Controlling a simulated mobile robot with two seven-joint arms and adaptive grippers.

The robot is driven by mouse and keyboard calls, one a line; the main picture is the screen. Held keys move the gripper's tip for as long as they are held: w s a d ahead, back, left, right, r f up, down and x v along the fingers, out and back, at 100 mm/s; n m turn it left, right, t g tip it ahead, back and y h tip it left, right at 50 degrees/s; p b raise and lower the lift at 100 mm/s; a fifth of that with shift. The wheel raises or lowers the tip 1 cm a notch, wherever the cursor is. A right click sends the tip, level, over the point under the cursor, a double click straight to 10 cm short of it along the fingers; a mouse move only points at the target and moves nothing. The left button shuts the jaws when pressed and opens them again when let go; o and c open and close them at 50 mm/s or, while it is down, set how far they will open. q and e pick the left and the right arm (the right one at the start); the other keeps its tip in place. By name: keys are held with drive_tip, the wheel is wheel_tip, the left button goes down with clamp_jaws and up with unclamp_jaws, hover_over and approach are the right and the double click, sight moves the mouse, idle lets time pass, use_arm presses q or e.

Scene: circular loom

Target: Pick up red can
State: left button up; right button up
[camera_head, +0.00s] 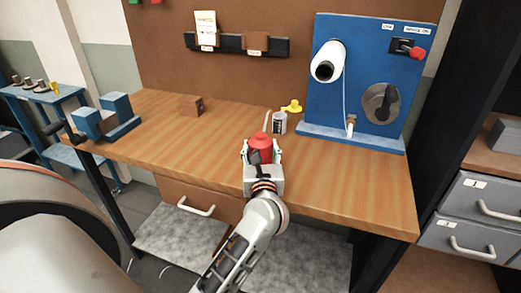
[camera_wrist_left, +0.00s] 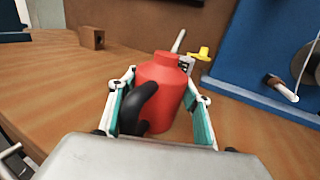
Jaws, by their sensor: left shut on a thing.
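The red can (camera_head: 260,142) has a narrow neck and a black handle, and is near the front of the wooden workbench. My left gripper (camera_head: 262,155) is shut on it, with one finger on each side. In the left wrist view the red can (camera_wrist_left: 165,85) stands upright between the fingers of my left gripper (camera_wrist_left: 160,105), its black handle facing the camera. My right gripper is not in view.
Behind the can are a small grey tin (camera_head: 280,123) and a yellow piece (camera_head: 292,106). A blue panel (camera_head: 365,80) with a white roll stands at the back right. A wooden block (camera_head: 192,105) and blue vise (camera_head: 107,116) are left. The bench's left-middle is clear.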

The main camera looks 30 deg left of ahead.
sight(261, 139)
use_arm(q)
wheel_tip(261, 139, up, 20)
drive_tip(key=p, duration=0.3)
drive_tip(key=shift+f, duration=0.1)
